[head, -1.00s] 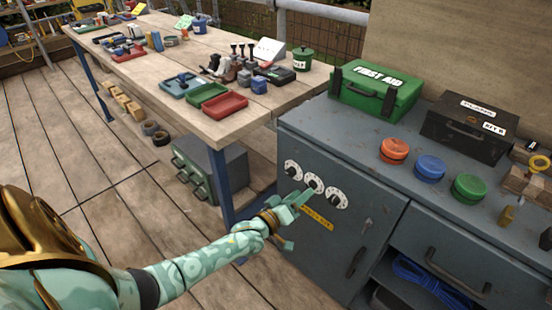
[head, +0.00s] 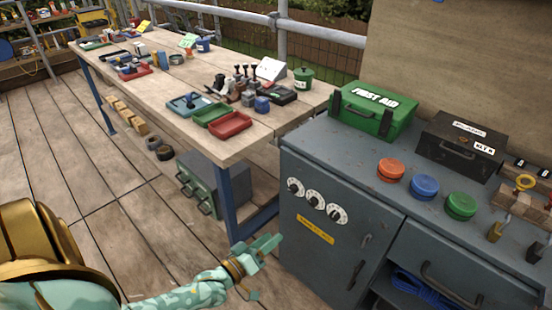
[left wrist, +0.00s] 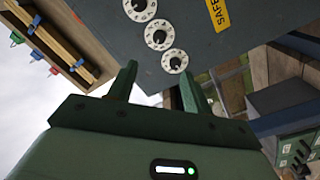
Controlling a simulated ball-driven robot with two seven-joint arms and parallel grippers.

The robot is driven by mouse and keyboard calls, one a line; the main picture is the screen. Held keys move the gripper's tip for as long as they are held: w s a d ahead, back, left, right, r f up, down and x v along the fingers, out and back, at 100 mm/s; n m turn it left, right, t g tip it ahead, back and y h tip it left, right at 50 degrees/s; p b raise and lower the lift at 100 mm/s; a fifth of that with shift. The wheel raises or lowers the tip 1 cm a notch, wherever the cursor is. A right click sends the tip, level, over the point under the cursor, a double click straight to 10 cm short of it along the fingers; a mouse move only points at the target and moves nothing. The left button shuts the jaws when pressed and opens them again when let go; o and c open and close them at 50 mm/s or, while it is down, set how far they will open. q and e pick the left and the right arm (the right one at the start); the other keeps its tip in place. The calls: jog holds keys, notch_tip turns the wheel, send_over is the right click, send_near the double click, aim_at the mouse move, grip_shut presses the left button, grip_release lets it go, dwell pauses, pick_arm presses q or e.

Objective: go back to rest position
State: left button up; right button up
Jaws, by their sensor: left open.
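My left gripper (head: 262,268) is open and empty in the head view, low in front of the grey cabinet (head: 335,262) and apart from it. Its two green fingers (left wrist: 158,92) also show in the left wrist view, spread with nothing between them. The cabinet front carries several white dials (head: 314,200) with black knobs above a yellow label (head: 316,230). The dials also show beyond the fingers in the left wrist view (left wrist: 159,33). My right gripper is in neither view.
A wooden workbench (head: 170,95) with trays and tools stands at the back left. A green first aid box (head: 373,112), a black case (head: 460,148) and red, blue and green round buttons (head: 424,188) sit on the cabinet. The deck (head: 110,215) at the left is mostly free.

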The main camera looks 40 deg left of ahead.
pick_arm(q)
jog(key=s+a+f+m+g+y+p, duration=0.1)
jog(key=s+f+m+g, duration=0.35)
jog(key=s+f, duration=0.45)
jog(key=s+f+m+g+y+p, duration=0.1)
jog(key=s+f+m+g, duration=0.4)
jog(key=f, duration=0.6)
jog(key=s+d+f+g+p, duration=0.1)
jog(key=s+d+g, duration=0.1)
jog(key=s, duration=0.9)
jog(key=s+d+f+m+g+p, duration=0.1)
jog(key=s+d+f+g+p, duration=0.1)
jog(key=s, duration=0.8)
jog(key=s+d+f+m+g+p, duration=0.1)
jog(key=s+d+g, duration=0.3)
jog(key=s, duration=0.7)
jog(key=shift+s+f+g+p, duration=0.15)
jog(key=shift+s+g+p, duration=0.2)
jog(key=shift+p, duration=0.1)
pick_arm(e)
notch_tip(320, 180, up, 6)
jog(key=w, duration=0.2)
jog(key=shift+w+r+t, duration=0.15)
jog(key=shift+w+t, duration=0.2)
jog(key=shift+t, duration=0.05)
pick_arm(q)
jog(key=shift+w, duration=0.1)
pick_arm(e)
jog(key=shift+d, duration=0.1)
